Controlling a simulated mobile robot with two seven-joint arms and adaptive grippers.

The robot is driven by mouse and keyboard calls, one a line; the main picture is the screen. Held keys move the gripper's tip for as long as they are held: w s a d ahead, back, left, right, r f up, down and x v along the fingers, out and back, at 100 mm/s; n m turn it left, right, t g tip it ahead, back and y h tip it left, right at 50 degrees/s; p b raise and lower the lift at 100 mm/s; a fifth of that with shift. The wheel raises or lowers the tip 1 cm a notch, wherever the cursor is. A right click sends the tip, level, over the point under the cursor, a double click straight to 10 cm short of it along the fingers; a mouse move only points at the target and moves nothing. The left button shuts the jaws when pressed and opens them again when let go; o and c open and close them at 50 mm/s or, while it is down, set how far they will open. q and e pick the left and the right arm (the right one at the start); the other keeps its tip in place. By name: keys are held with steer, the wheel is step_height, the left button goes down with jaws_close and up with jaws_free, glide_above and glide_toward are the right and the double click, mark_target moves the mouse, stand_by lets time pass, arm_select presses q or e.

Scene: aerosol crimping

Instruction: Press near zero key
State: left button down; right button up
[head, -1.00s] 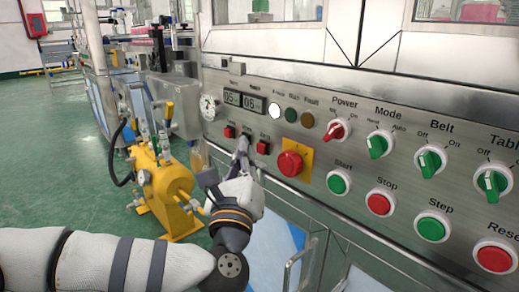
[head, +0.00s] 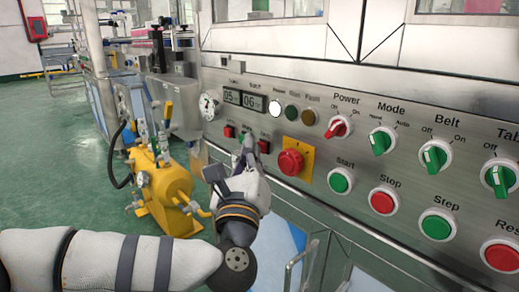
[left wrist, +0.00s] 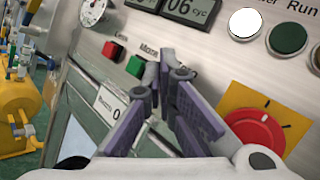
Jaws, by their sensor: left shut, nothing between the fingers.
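A row of small square keys sits under the two digital displays on the steel control panel. The red key (head: 229,131) at the left of the row shows in both views. A green key (left wrist: 135,65) is beside it in the left wrist view. Another red key (head: 263,146) is at the right of the row in the head view.
The displays (head: 241,98) read 05 and 06. A red emergency button (head: 290,162) on a yellow plate is close right of the gripper. Knobs and round buttons, such as green Start (head: 340,180), continue rightward. A yellow tank (head: 165,180) stands on the floor at left.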

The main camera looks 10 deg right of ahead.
arm_select(q)
steer(key=shift+d, duration=0.15)
stand_by(0.4)
steer(key=shift+s+a, duration=0.4)
steer(key=shift+a, duration=0.3)
steer(key=s+a+p, duration=0.1)
steer(key=a, duration=0.1)
steer(key=s+a, duration=0.2)
steer(key=shift+p, duration=0.35)
